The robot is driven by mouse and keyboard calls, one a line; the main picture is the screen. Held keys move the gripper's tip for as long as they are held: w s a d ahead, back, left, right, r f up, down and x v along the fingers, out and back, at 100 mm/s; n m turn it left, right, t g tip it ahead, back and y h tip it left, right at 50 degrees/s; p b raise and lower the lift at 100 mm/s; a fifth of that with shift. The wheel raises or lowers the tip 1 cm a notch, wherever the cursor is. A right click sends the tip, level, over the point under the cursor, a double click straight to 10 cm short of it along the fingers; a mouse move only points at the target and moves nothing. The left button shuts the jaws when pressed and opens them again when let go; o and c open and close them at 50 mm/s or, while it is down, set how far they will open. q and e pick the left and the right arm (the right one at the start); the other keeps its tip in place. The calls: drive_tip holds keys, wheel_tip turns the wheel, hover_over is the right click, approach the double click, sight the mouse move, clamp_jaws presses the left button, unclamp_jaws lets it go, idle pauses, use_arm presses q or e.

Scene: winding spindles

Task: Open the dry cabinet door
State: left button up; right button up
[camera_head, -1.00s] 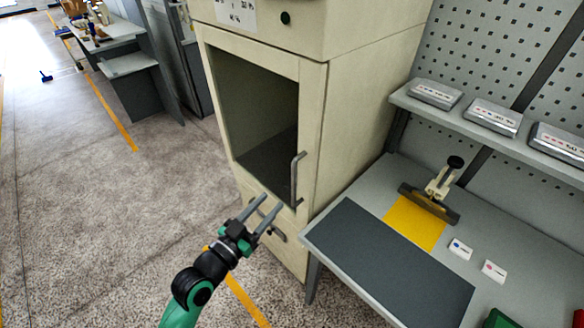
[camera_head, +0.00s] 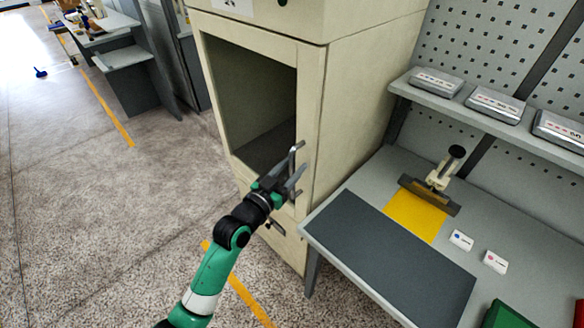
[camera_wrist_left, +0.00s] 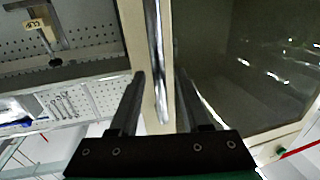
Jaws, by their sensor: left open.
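The cream dry cabinet (camera_head: 355,120) stands in the middle of the head view. Its door (camera_head: 311,120), a cream frame around a dark window, looks closed. A grey vertical bar handle (camera_head: 292,158) is on the door's right edge. My left gripper (camera_head: 297,168) is at the handle, its fingers open and overlapping it in the head view. In the left wrist view the bright handle (camera_wrist_left: 157,60) runs between the two separated fingers (camera_wrist_left: 158,100). I cannot tell whether either finger touches it. My right gripper is not in view.
A grey workbench (camera_head: 335,235) with a dark mat (camera_head: 390,245) stands close to the cabinet's right. A second handle (camera_head: 275,227) sits lower on the cabinet. The floor (camera_head: 110,220) left of the cabinet is clear.

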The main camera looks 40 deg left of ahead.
use_arm(q)
clamp_jaws()
idle(1.3)
